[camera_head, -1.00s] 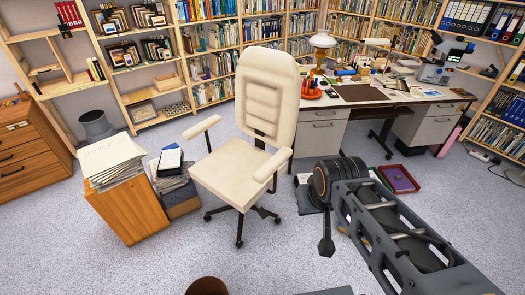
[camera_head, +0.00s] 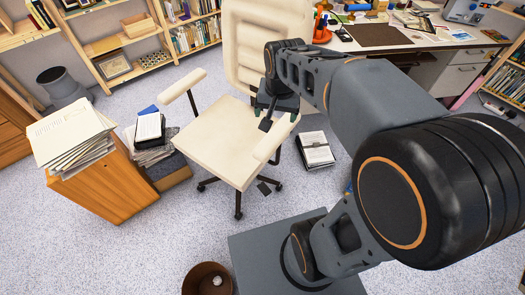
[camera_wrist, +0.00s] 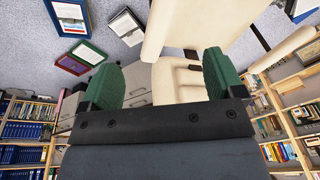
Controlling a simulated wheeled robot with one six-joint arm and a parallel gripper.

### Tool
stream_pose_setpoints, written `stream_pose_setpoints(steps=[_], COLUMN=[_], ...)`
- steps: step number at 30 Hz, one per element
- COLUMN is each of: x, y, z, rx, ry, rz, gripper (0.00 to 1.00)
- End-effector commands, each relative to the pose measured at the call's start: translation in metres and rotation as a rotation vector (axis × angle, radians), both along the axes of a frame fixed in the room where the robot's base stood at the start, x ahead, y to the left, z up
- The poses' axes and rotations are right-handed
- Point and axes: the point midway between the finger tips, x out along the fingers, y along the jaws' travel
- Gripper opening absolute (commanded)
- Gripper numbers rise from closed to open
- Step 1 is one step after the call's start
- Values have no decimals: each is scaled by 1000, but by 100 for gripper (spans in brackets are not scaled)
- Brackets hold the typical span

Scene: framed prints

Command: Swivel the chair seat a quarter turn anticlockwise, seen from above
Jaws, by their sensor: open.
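The cream office chair has a square seat (camera_head: 212,140), a tall padded backrest (camera_head: 250,45) at the far side and two armrests. The left armrest (camera_head: 183,86) is clear of my arm. The right armrest (camera_head: 271,141) lies just below my gripper (camera_head: 274,112). My gripper is open and appears empty, near the rear of that armrest; I cannot tell whether it touches. In the wrist view my gripper's green fingers (camera_wrist: 160,78) stand wide apart, with the cream backrest (camera_wrist: 178,78) showing beyond them. My forearm hides part of the backrest's right side.
A wooden cabinet (camera_head: 103,190) with stacked papers stands left of the chair, beside a pile of books (camera_head: 150,128). A desk (camera_head: 385,38) is behind to the right. A brown bin (camera_head: 207,279) is in front. A black-and-white book (camera_head: 315,150) lies on the floor.

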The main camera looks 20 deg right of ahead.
Motion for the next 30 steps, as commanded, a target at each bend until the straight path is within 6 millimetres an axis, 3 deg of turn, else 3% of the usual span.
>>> stream_pose_setpoints(steps=[1,3,9,12,20,30], x=[17,37,78,88,93,93], y=[-1,-1,-4,-5,-7,-8], z=[-37,-62,-117,-132,-169,-233], rx=[12,26,44,46,47,47], ry=[35,73,152,171,187,186], rz=[-65,-157,-357,-415,-454,-453], gripper=[92,99,100,100,100,100])
